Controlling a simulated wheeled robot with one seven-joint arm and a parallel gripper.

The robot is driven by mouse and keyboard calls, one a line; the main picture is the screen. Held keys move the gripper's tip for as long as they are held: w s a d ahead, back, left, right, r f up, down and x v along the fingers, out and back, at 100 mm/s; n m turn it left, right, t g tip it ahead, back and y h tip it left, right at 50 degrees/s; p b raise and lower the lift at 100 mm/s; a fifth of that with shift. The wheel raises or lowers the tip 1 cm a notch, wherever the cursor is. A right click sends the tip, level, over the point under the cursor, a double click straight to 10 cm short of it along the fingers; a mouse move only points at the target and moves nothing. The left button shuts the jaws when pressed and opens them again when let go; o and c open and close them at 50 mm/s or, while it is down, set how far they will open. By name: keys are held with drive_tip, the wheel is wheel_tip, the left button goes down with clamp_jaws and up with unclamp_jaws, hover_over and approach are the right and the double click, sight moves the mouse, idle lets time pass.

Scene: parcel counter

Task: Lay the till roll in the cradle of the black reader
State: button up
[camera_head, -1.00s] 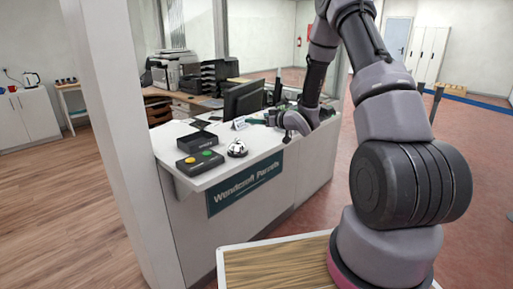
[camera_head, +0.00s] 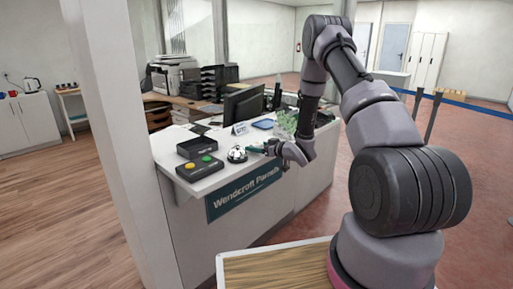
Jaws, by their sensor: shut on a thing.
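The black reader (camera_head: 198,147) is a low dark box on the left end of the white counter. My gripper (camera_head: 264,149) is low over the counter's front edge, to the right of the reader and apart from it. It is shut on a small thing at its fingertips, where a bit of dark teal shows. The held thing is too small and too covered to identify as the till roll. I cannot make out a till roll elsewhere on the counter, nor the shape of the reader's cradle.
A shiny bell (camera_head: 237,154) stands just left of my gripper. A box with green and yellow buttons (camera_head: 200,168) lies in front of the reader. A monitor (camera_head: 243,103), a small sign (camera_head: 240,129) and a blue pad (camera_head: 263,124) stand farther back.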

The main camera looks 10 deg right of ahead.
drive_tip(key=shift+f, duration=0.15)
drive_tip(key=o, duration=1.3)
drive_tip(key=shift+o, duration=0.2)
drive_tip(key=shift+a, duration=0.1)
